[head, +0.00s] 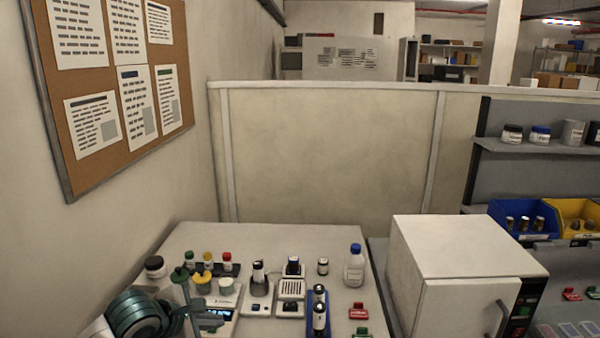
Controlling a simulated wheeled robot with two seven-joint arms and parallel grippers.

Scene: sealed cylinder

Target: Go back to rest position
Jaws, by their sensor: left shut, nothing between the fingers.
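My left arm comes in at the lower left with its dark teal wrist. My left gripper (207,318) is shut and empty, low over the front left of the white table (300,237). It partly covers a small scale with a lit blue display. My right gripper does not show.
A white box-shaped machine (462,262) stands to the right. The table's back strip is clear.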

